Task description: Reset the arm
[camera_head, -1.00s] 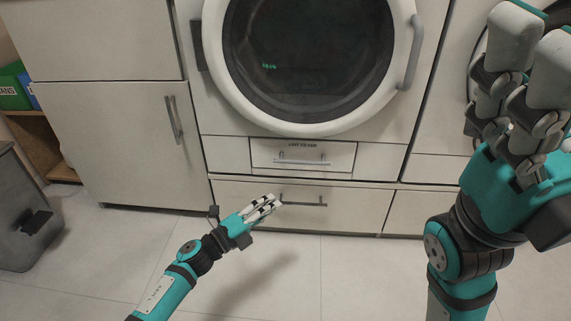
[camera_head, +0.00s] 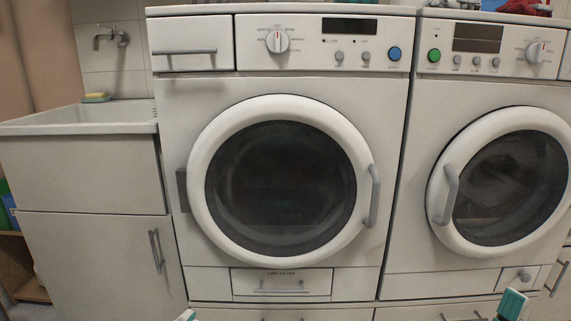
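Only small teal pieces of my own arms show at the bottom edge of the head view. One is a sliver at the lower left and the other a short teal and dark piece at the lower right. No fingers can be made out on either, and the rest of both arms is below the frame. Neither piece visibly holds anything.
A white front-loading machine (camera_head: 385,250) with a shut round door (camera_head: 213,120) fills the middle. A second machine (camera_head: 405,290) stands to its right, door shut. A sink (camera_head: 80,128) over a cabinet (camera_head: 90,260) is at the left.

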